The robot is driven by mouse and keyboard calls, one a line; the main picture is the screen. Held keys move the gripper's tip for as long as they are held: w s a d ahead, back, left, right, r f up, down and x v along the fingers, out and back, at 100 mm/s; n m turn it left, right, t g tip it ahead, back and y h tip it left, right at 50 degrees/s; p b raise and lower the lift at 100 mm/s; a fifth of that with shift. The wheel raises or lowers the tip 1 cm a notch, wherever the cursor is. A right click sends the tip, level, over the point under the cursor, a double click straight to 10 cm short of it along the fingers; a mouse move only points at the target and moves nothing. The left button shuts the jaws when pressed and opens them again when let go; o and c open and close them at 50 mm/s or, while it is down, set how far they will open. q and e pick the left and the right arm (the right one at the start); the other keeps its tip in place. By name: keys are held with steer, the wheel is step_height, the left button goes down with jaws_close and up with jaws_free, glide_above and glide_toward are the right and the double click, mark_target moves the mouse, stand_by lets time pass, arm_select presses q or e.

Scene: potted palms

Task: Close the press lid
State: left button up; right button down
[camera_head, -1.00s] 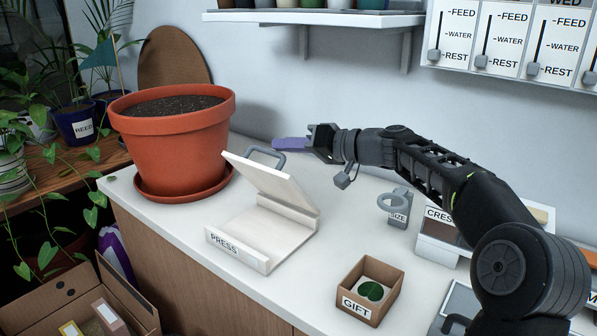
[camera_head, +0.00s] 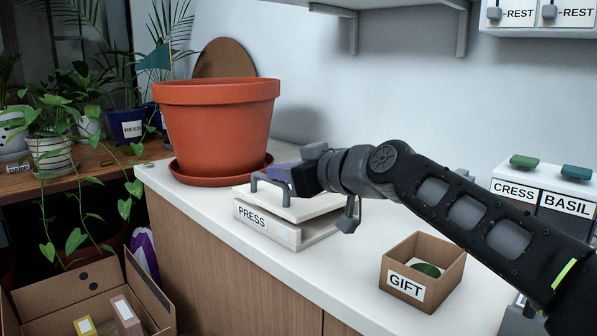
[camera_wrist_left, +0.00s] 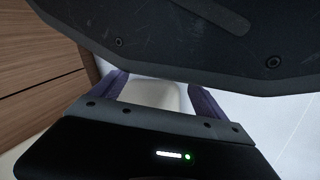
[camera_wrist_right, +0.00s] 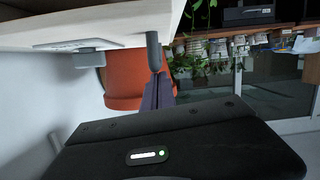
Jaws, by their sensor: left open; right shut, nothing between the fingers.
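The press (camera_head: 318,236) is a pale box on the white counter with a PRESS label on its front. Its lid (camera_head: 300,213) lies low and nearly flat over the base; whether it touches all along the front I cannot tell. The grey lid handle (camera_head: 270,180) stands up at the lid's front edge. My right gripper (camera_head: 283,172), with purple fingers, is shut and empty just above the lid, beside the handle. The right wrist view shows its fingers (camera_wrist_right: 158,92) close to the handle (camera_wrist_right: 153,50). My left gripper (camera_wrist_left: 157,97) is open and empty in its wrist view, outside the head view.
A large terracotta pot (camera_head: 217,130) stands on a saucer behind the press. A GIFT box (camera_head: 440,278) is on the counter at right, with CRESS and BASIL boxes (camera_head: 548,190) beyond. A cardboard box (camera_head: 60,297) sits below the counter at left.

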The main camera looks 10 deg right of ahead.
arm_select(q)
steer(key=shift+d+f+b, duration=0.35)
steer(key=shift+f, duration=0.15)
arm_select(e)
steer(key=shift+s+a+f, duration=0.15)
steer(key=shift+a+f, duration=0.2)
steer(key=shift+f, duration=0.55)
steer(key=s+r+p, duration=0.1)
steer(key=r+p, duration=0.1)
steer(key=r, duration=0.1)
steer(key=s+r+p, duration=0.1)
steer(key=r, duration=0.1)
steer(key=shift+s+d, duration=0.2)
steer(key=shift+s, duration=0.1)
arm_select(q)
steer(key=r, duration=0.1)
steer(key=s+r, duration=0.1)
steer(key=r, duration=0.1)
steer(key=shift+a+r, duration=0.15)
arm_select(e)
steer(key=v, duration=0.7)
steer(key=shift+s, duration=0.3)
steer(key=shift+d, duration=0.15)
